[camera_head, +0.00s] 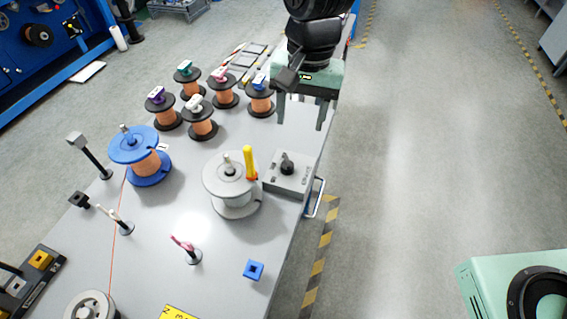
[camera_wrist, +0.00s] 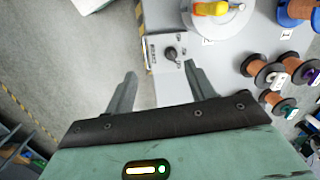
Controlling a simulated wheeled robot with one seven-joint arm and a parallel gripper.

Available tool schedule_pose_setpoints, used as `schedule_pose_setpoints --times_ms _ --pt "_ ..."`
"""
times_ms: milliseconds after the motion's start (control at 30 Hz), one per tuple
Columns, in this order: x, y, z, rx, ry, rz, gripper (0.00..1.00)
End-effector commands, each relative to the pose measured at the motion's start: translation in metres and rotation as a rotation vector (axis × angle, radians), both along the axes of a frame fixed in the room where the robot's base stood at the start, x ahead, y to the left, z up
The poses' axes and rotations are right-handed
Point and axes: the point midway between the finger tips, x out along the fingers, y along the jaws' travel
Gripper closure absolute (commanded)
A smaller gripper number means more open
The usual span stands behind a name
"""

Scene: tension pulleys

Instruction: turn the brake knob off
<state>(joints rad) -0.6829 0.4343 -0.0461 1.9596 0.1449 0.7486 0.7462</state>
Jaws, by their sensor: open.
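The brake knob (camera_head: 287,166) is a small black knob on top of a grey box (camera_head: 300,186) at the right edge of the table. In the wrist view the knob (camera_wrist: 171,53) shows ahead of and between my fingers, with a marked panel around it. My gripper (camera_head: 299,125) is open and empty. It hangs behind the box in the head view, apart from the knob, with its two fingers pointing down. In the wrist view the open gripper (camera_wrist: 158,78) has one finger on each side of the knob's line. The knob's exact setting is too small to tell.
A white spool (camera_head: 232,202) with a yellow-handled part (camera_head: 250,163) stands just left of the box. A blue spool (camera_head: 148,172) and several copper-wound spools (camera_head: 200,128) stand farther left and back. Open floor (camera_head: 420,150) lies right of the table.

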Motion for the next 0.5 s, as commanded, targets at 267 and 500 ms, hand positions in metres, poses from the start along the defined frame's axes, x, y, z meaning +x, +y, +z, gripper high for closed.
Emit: schedule_pose_setpoints --times_ms 267,500 --pt "0.055 0.02 -0.037 -0.07 -0.032 -0.254 0.45" --pt "0.057 0.02 -0.064 -0.077 -0.032 -0.271 0.45"
